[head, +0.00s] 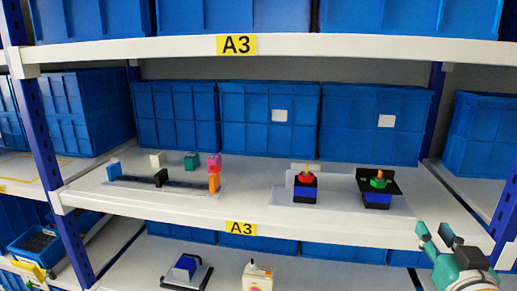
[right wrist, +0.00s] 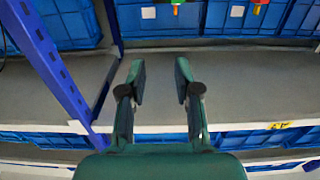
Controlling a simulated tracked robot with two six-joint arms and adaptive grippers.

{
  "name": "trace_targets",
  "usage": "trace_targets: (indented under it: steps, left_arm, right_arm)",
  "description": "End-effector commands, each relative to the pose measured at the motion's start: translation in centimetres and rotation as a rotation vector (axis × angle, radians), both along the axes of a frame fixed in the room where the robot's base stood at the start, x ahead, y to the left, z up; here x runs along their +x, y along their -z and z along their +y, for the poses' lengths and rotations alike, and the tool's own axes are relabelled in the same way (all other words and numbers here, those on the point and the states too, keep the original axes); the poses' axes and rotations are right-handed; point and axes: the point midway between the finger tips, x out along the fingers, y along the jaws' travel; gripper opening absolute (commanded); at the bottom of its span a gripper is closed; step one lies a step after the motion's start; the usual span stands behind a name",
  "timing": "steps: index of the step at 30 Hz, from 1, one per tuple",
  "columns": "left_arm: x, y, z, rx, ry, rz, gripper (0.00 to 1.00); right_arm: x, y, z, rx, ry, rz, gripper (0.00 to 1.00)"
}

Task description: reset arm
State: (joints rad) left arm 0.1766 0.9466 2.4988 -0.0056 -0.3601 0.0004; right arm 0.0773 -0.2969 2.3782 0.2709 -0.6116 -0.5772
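My right gripper (head: 434,232) is at the lower right of the head view, in front of the shelf's right end. It is open and empty, and its two spread fingers also show in the right wrist view (right wrist: 160,75). A switch with a red knob (head: 306,179) on a blue and black base stands on the middle shelf. My right gripper is apart from both. My left gripper is not in view.
The middle shelf (head: 250,218) also holds a black bar with coloured blocks (head: 160,178) at left. Blue crates (head: 270,115) line the back. A blue post (head: 507,220) stands close to my right gripper. A white box (head: 257,278) is on the lower shelf.

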Motion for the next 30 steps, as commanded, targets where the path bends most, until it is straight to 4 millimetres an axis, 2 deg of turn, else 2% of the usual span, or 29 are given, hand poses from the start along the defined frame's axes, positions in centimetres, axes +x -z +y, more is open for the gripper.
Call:
trace_targets:
  steps: [2,8,14,17,20,23,24,26,27,29,30]
  left_arm:
    - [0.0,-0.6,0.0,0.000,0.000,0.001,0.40]
    - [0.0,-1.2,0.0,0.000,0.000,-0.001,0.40]
    - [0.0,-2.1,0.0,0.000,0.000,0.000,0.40]
    - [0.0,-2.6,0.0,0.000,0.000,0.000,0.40]
    - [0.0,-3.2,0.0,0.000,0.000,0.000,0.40]
    - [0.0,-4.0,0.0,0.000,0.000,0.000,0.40]
    - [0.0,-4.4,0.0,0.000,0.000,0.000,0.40]
    - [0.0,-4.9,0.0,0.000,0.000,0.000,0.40]
    - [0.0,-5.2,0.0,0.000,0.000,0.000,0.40]
    - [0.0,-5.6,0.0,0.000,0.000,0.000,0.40]
    - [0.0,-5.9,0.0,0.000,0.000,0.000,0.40]
  right_arm:
    - [0.3,-0.1,0.1,0.001,-0.001,0.012,0.32]
    - [2.6,3.8,1.3,0.010,-0.032,0.114,0.32]
    - [4.5,9.0,2.8,0.019,-0.071,0.243,0.32]
    - [5.2,12.4,3.9,0.024,-0.100,0.327,0.32]
    - [5.5,16.9,5.5,0.031,-0.142,0.436,0.32]
    - [4.9,22.9,7.9,0.062,-0.199,0.583,0.32]
    - [4.3,25.7,9.0,0.079,-0.226,0.653,0.32]
    - [2.8,29.7,10.7,0.114,-0.264,0.757,0.32]
    - [1.6,32.3,11.9,0.139,-0.290,0.827,0.32]
    - [-0.7,35.9,13.8,0.183,-0.323,0.933,0.32]
    - [-2.5,38.1,15.0,0.215,-0.346,1.003,0.32]
